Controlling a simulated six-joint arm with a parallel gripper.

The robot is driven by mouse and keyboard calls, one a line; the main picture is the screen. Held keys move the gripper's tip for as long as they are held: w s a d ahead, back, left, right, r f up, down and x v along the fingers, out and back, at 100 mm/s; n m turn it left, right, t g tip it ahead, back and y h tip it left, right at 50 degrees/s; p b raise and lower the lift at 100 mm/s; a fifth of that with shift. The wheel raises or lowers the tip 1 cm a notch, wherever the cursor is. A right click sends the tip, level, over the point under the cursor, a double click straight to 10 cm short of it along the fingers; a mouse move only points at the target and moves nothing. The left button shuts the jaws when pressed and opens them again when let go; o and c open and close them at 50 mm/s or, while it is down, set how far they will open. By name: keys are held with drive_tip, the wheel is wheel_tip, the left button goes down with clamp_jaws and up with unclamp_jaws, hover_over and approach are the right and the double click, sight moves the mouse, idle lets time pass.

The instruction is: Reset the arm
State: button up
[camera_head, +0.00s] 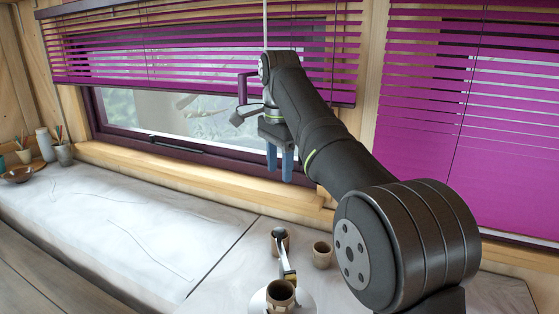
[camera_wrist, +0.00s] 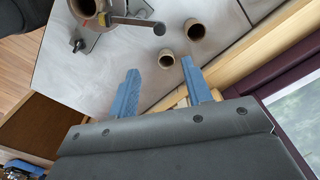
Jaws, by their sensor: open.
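My arm reaches from the lower right up toward the window in the head view. My gripper (camera_head: 279,166) hangs at its end, in front of the window sill, with its two blue fingers pointing down. In the wrist view my gripper (camera_wrist: 158,82) shows its blue fingers spread apart with nothing between them. The fingers are above the light table top and touch none of the cups.
A brown cup (camera_head: 322,254) and another cup (camera_head: 280,240) stand on the table (camera_head: 225,278). Purple blinds (camera_head: 470,120) hang at the window. A bowl (camera_head: 18,174) sits far left.

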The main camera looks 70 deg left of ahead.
sight(279, 230)
drive_tip(key=shift+r, duration=0.6)
drive_tip(key=shift+f, duration=0.15)
wheel_tip(279, 230, down, 17)
drive_tip(key=shift+f, duration=0.1)
idle(0.7)
